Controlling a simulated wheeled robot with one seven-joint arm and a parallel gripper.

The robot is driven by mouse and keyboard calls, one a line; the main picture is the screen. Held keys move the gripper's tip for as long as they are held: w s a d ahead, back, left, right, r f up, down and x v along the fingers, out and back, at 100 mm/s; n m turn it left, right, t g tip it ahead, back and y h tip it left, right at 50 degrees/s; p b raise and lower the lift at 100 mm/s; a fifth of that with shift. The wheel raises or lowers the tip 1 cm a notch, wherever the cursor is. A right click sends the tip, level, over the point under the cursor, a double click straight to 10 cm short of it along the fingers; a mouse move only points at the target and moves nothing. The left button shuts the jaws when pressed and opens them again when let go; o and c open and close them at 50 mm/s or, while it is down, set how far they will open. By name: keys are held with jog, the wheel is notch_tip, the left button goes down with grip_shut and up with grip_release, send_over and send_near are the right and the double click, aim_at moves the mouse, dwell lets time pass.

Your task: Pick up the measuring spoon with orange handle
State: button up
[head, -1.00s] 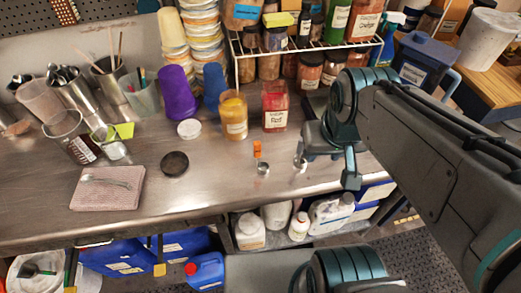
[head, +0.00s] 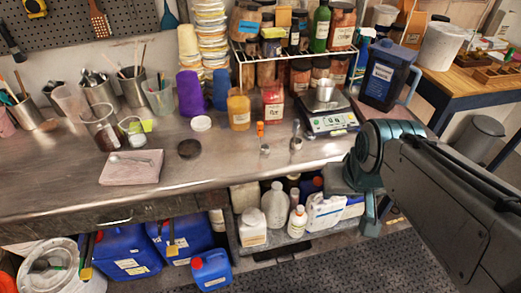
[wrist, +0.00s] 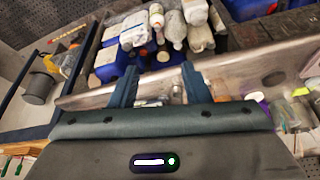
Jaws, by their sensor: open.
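The measuring spoon with orange handle (head: 260,130) lies on the steel bench, with its small metal bowl (head: 264,151) towards the front edge. A second metal spoon (head: 297,142) lies just to its right. My gripper (head: 358,192) is at the right, by the bench's front edge, apart from both spoons. In the wrist view my gripper (wrist: 160,88) has its two fingers spread. Small blurred metal things show between and beyond them; I cannot tell which they are.
A scale (head: 330,121) with a metal cup stands right of the spoons. An orange-yellow jar (head: 238,110) and a red jar (head: 273,105) stand behind them. A black lid (head: 189,149) and a pink sponge-like block (head: 132,167) lie to the left.

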jog(key=w+a+f+n+t+y+b, duration=0.1)
jog(key=w+a+f+t+b, duration=0.1)
jog(key=w+f+t+b, duration=0.3)
jog(key=w+a+f+y+b, duration=0.1)
jog(key=w+a+f+b, duration=0.2)
jog(key=w, duration=0.3)
jog(key=n+t+y+b, duration=0.2)
jog(key=t+y+b, duration=0.15)
jog(key=t, duration=0.45)
send_near(261, 126)
jog(key=x, duration=0.5)
jog(key=shift+w+d, duration=0.15)
jog(key=shift+w, duration=0.05)
jog(key=shift+p+x, duration=0.65)
jog(key=shift+x, duration=2.2)
jog(key=shift+s, duration=0.15)
grip_shut()
